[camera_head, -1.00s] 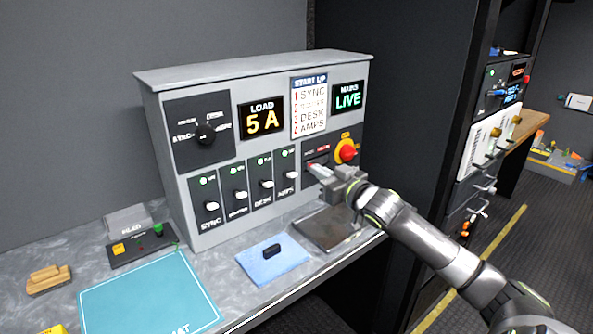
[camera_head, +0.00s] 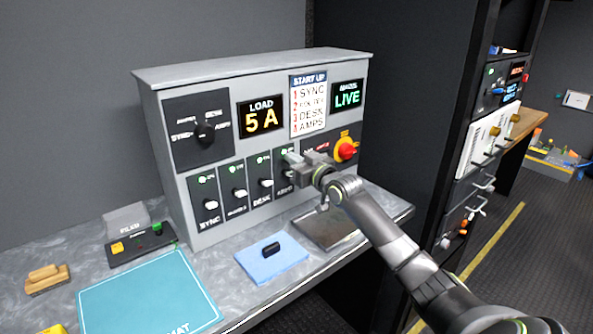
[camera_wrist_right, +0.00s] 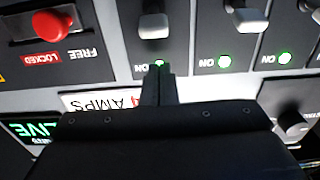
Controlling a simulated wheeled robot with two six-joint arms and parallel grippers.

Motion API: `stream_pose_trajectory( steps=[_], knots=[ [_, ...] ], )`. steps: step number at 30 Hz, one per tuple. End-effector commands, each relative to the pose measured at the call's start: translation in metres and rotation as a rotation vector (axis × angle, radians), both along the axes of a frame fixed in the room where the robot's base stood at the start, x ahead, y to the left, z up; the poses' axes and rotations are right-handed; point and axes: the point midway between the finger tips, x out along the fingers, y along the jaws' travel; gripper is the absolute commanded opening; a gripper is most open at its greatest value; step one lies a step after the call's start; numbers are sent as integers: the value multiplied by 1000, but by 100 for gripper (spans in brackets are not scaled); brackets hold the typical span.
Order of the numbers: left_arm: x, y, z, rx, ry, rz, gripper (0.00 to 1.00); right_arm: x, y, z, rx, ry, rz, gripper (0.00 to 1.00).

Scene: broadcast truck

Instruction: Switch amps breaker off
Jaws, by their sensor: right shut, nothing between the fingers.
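The amps breaker (camera_head: 287,175) is the rightmost in a row of breakers on the grey power panel. Its pale lever (camera_wrist_right: 154,24) shows in the right wrist view, where the panel appears upside down. A green lamp marked ON is lit above that lever. My right gripper (camera_head: 292,157) is shut and empty, with its fingertips (camera_wrist_right: 159,70) at the lamp, above the lever. I cannot tell whether the fingertips touch the panel. The lever is clear of the fingers. My left gripper is not in view.
The sync (camera_head: 210,205), another and desk (camera_head: 265,183) breakers stand to the left. The load display (camera_head: 262,118) reads 5 A; the mains display (camera_head: 347,96) reads LIVE.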

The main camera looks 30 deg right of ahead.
Motion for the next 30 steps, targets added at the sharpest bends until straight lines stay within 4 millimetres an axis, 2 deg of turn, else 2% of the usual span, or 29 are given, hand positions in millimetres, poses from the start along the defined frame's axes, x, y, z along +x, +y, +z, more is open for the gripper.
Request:
stream_pose_trajectory(
  steps=[1, 3, 8, 20, 30],
  knots=[
    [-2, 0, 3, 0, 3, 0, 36, -4, -1, -11, 3, 8, -2, 0],
    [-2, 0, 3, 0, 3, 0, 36, -7, -1, -19, 1, 8, -2, 0],
    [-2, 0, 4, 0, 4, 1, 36, -11, -2, -29, 1, 6, -2, 0],
    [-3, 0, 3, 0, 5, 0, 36, -11, -2, -30, 1, 3, -2, 0],
    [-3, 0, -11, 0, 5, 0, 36, -13, -2, -34, 5, -47, -2, 0]
  ],
)
